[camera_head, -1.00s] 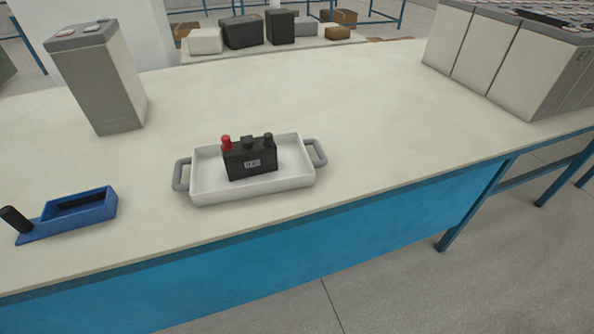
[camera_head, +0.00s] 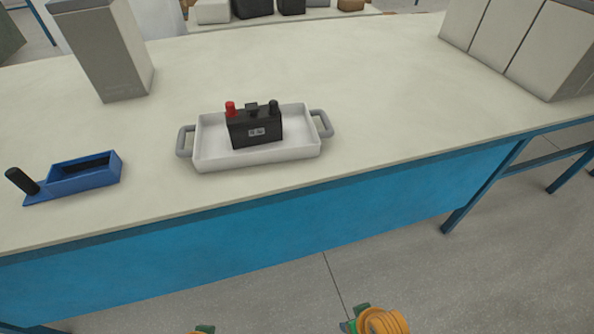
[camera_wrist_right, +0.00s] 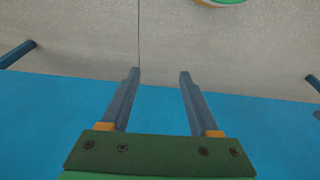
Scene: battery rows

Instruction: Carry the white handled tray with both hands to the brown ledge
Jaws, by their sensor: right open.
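The white tray (camera_head: 215,158) with grey handles sits on the cream worktop near its front edge in the head view. Its left handle (camera_head: 184,142) and right handle (camera_head: 324,124) stick out at the two ends, both free. A black battery (camera_head: 255,131) with one red and one black terminal stands upright inside the tray. My right gripper (camera_wrist_right: 157,75) is open and empty in the right wrist view, with blue panel and grey floor behind it. My left gripper's jaws are not seen. I see no brown ledge.
A blue holder (camera_head: 85,177) with a black handle lies left of the tray. A tall grey battery (camera_head: 108,55) stands behind it. A row of large batteries (camera_head: 520,40) stands at the right. The worktop (camera_head: 370,90) right of the tray is clear. Its blue front panel (camera_head: 300,220) faces me.

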